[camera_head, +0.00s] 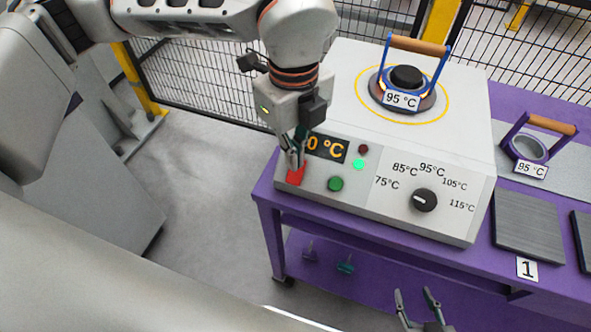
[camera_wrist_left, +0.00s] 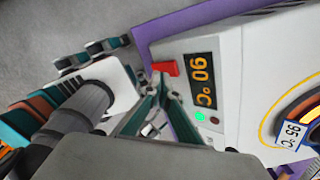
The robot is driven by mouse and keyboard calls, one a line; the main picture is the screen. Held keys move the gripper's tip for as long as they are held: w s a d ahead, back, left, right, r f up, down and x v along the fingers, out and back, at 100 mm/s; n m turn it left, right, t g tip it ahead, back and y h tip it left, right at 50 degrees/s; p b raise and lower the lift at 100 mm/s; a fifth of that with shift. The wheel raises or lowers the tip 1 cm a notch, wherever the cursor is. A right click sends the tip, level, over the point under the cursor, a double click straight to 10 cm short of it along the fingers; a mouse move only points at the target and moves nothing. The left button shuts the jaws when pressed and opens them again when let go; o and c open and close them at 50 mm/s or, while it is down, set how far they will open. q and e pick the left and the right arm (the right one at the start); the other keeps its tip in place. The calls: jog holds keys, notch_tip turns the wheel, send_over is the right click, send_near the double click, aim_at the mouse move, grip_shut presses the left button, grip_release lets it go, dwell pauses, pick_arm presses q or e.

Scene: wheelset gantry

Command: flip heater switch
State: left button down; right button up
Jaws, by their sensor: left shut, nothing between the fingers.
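The heater is a white box (camera_head: 460,113) on a purple table. Its red switch (camera_head: 296,176) is at the left end of the front panel, partly behind my fingers; it also shows in the left wrist view (camera_wrist_left: 166,68). My left gripper (camera_head: 293,163) is shut and empty, its fingertips at the switch's upper edge. In the left wrist view the fingertips (camera_wrist_left: 161,86) are right beside the switch; I cannot tell whether they touch. The display (camera_wrist_left: 201,81) reads 90 °C. A green lamp (camera_head: 359,165) is lit. My right gripper (camera_head: 413,296) is open and empty at the bottom.
A green button (camera_head: 335,184) and a black temperature dial (camera_head: 425,200) are on the panel. A blue-framed ring with a wooden handle (camera_head: 417,47) stands on the heater. Another ring (camera_head: 530,148) stands at right. Wire fencing (camera_head: 200,85) runs behind. Open floor lies left.

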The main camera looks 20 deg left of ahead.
aim_at(295, 176)
pick_arm(q)
jog(key=shift+f+b, duration=0.55)
jog(key=shift+f, duration=0.85)
pick_arm(e)
jog(key=shift+s+f, duration=0.5)
jog(key=shift+f, duration=0.4)
pick_arm(q)
jog(key=shift+r, duration=0.1)
pick_arm(e)
jog(key=shift+w+r, duration=0.1)
pick_arm(q)
notch_tip(295, 176, up, 7)
jog(key=p, duration=0.4)
pick_arm(e)
notch_tip(295, 176, up, 6)
jog(key=w, duration=0.2)
jog(key=shift+w+t, duration=0.2)
jog(key=shift+t, duration=0.1)
